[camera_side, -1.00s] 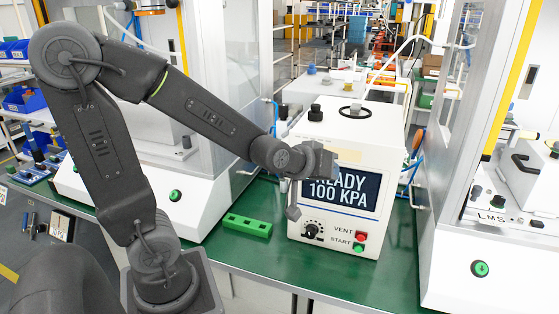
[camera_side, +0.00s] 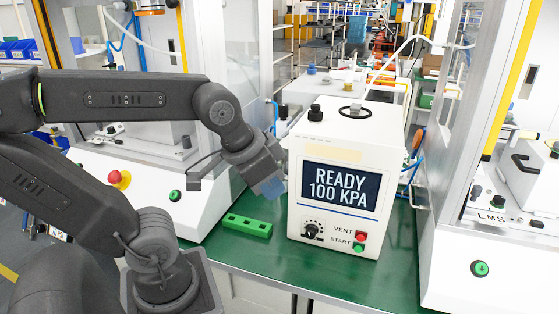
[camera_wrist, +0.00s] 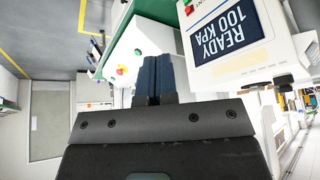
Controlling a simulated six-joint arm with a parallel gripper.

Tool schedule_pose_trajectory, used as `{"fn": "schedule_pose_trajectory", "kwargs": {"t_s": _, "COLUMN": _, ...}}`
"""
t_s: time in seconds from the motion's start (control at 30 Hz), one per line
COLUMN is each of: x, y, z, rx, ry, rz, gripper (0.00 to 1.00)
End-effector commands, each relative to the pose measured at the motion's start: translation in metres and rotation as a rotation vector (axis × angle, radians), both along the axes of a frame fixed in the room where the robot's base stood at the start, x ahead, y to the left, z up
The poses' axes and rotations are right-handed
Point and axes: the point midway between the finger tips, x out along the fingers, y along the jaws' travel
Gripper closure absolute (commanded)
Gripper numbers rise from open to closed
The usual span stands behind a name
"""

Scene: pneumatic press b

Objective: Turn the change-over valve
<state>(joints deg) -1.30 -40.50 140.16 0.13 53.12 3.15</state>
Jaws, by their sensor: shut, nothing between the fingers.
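The white press box (camera_side: 300,200) stands on the green bench with a screen (camera_side: 341,189) reading "READY 100 KPA". A black knob (camera_side: 311,231) with scale marks around it sits at the lower left of its front, beside a red VENT button (camera_side: 361,236) and a green START button (camera_side: 358,247). No label shows which part is the change-over valve. My gripper (camera_side: 270,187) is shut and empty, left of the box and apart from the knob. In the wrist view my gripper's blue fingers (camera_wrist: 153,80) are together, and the box (camera_wrist: 250,65) appears inverted at upper right.
A green block with slots (camera_side: 247,226) lies on the bench (camera_side: 262,258) left of the box. White machines with clear guards stand on both sides. A red stop button (camera_side: 121,178) is at left. A black ring (camera_side: 354,111) and black cap (camera_side: 315,112) are on the box top.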

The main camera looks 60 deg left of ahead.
Motion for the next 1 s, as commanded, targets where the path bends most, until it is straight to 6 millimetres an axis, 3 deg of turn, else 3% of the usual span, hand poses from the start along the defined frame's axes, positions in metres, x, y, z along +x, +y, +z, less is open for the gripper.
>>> {"fn": "schedule_pose_trajectory", "kwargs": {"t_s": 0.37, "x": 0.054, "y": 0.034, "z": 0.039, "rx": 0.112, "ry": 0.089, "rz": -0.114, "gripper": 1.00}}
{"fn": "schedule_pose_trajectory", "kwargs": {"t_s": 0.57, "x": 0.101, "y": 0.075, "z": 0.063, "rx": 0.185, "ry": 0.177, "rz": -0.224, "gripper": 1.00}}
{"fn": "schedule_pose_trajectory", "kwargs": {"t_s": 0.8, "x": 0.171, "y": 0.174, "z": 0.078, "rx": 0.257, "ry": 0.337, "rz": -0.445, "gripper": 1.00}}
{"fn": "schedule_pose_trajectory", "kwargs": {"t_s": 1.0, "x": 0.203, "y": 0.273, "z": 0.063, "rx": 0.256, "ry": 0.449, "rz": -0.648, "gripper": 1.00}}
